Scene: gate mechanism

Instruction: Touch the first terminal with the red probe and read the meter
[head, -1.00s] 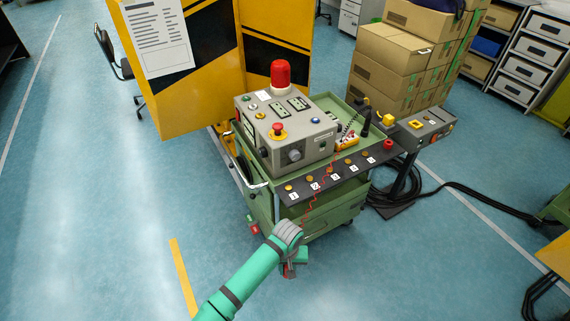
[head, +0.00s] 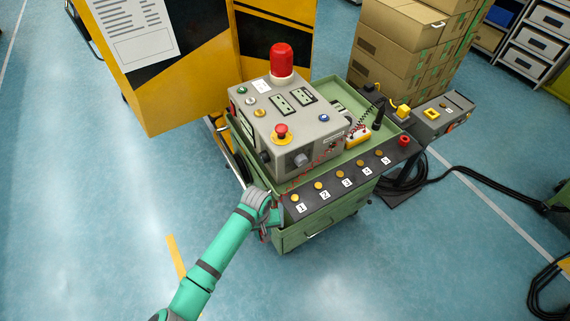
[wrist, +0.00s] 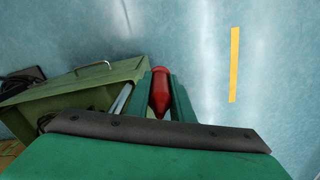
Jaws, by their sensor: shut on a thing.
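My gripper (wrist: 160,97) is shut on the red probe (wrist: 160,88), which shows between the two green fingers in the wrist view. In the head view my gripper (head: 270,212) is at the near left corner of the green cart, just left of the terminal strip. The first terminal (head: 295,198) is a brass stud above the label 1. A thin red lead runs up from my gripper to the yellow meter (head: 357,136). The meter's reading is too small to make out.
A grey control box (head: 290,120) with a red beacon (head: 282,60) stands on the green cart (head: 310,232). Several more numbered terminals run rightward along the dark strip. Yellow panels (head: 190,75) stand behind. Black cables lie on the floor at right.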

